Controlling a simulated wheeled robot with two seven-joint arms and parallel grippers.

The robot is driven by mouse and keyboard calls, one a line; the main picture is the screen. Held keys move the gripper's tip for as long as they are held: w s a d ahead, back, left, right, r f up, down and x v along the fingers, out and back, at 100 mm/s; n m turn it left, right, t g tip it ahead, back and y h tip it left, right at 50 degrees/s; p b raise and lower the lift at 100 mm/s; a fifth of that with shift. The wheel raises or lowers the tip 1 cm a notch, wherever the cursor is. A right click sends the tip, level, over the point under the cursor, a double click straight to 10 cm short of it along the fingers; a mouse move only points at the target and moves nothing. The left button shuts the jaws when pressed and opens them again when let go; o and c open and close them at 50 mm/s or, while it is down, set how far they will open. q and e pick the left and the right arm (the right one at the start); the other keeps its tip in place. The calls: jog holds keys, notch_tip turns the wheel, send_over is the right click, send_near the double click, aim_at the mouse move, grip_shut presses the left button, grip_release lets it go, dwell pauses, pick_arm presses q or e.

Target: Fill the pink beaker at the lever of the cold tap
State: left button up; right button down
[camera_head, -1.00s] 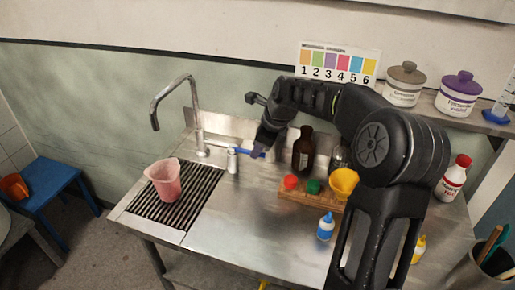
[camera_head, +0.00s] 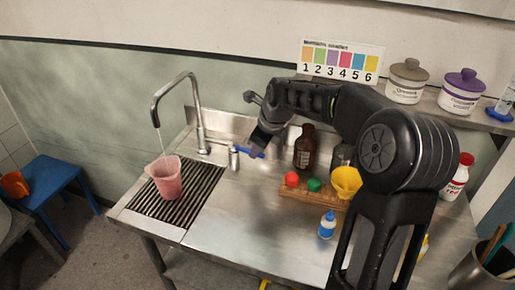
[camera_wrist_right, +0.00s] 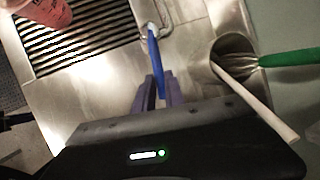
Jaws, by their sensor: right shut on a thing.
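The pink beaker (camera_head: 166,181) stands upright on the dark slatted drainer (camera_head: 187,206), under the spout of the tap (camera_head: 197,110). A thin stream of water falls from the spout into the beaker. The blue lever (camera_head: 249,152) of the cold tap sticks out to the right of the tap's base. My right gripper (camera_head: 258,146) is at the lever's end. In the right wrist view the gripper (camera_wrist_right: 160,92) is shut on the blue lever (camera_wrist_right: 155,55). The pink beaker (camera_wrist_right: 42,12) is cut off at that view's top left. My left gripper is not in view.
A brown bottle (camera_head: 305,148) and a wooden rack (camera_head: 300,194) with red and green caps and a yellow funnel (camera_head: 345,182) stand right of the gripper. A small blue-capped bottle (camera_head: 327,225) stands in front. The steel worktop (camera_head: 230,225) between drainer and rack is clear.

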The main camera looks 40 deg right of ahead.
jog(key=c, duration=1.4)
grip_release()
jog(key=b+v, duration=0.1)
jog(key=v, duration=0.6)
jog(key=shift+s+r, duration=0.15)
jog(key=shift+r, duration=0.25)
